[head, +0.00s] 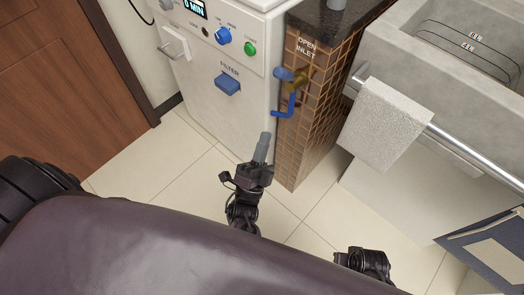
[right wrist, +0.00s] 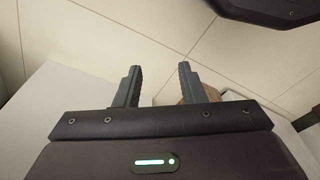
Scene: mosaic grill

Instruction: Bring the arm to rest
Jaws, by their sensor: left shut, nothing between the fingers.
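My left gripper (head: 263,147) shows in the head view above the floor, in front of the white machine and the tiled column. Its fingers are together with nothing between them. It is a little below the blue lever and apart from it. My right gripper (right wrist: 157,78) shows in the right wrist view with its two dark fingers spread and empty over the tiled floor. In the head view, only a dark part of my right arm shows low right of centre; its fingers cannot be made out there.
The white machine (head: 220,110) has a blue filter handle (head: 227,84). A blue lever (head: 291,103) sticks out from the brown tiled column (head: 306,145). A towel (head: 385,125) hangs on a metal rail (head: 470,163) by the grey sink (head: 400,45). Tiled floor (head: 170,165) is clear at left.

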